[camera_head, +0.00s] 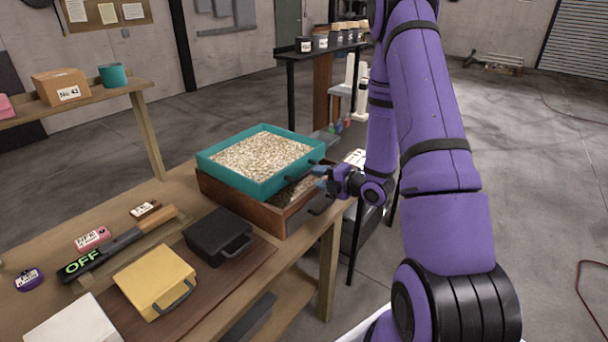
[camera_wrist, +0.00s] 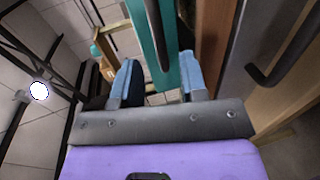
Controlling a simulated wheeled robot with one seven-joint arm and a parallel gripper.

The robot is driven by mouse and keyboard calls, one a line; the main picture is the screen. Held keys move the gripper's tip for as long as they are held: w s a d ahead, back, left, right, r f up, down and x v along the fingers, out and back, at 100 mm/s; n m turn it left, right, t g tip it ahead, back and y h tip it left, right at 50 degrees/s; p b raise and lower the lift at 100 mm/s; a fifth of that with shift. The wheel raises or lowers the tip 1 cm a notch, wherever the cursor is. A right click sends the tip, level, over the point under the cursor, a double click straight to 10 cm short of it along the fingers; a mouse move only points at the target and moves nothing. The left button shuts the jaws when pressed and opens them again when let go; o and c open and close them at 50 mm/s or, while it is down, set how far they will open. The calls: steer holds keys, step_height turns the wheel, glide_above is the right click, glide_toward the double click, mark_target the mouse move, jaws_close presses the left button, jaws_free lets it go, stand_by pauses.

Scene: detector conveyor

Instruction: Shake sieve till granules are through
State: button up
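The sieve (camera_head: 223,174) is a teal tray full of pale granules (camera_head: 262,153), resting on a brown wooden box (camera_head: 238,203) at the table's right end. My gripper (camera_head: 321,177) is at the sieve's right side. In the wrist view its blue fingers (camera_wrist: 160,80) stand apart, with the sieve's dark handle (camera_wrist: 155,30) between them. Gaps show on both sides of the handle, so the fingers are not closed on it. The teal sieve wall (camera_wrist: 172,60) is just behind the handle. The box's inside is mostly hidden under the sieve.
A black case (camera_head: 213,235), a yellow case (camera_head: 152,278) and a detector wand reading OFF (camera_head: 85,263) lie on the table. The box has its own dark handle (camera_wrist: 285,55) close to the sieve's. A shelf with jars (camera_head: 320,45) stands behind.

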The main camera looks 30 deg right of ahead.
mark_target(306, 174)
steer(key=shift+x, duration=3.05)
jaws_close()
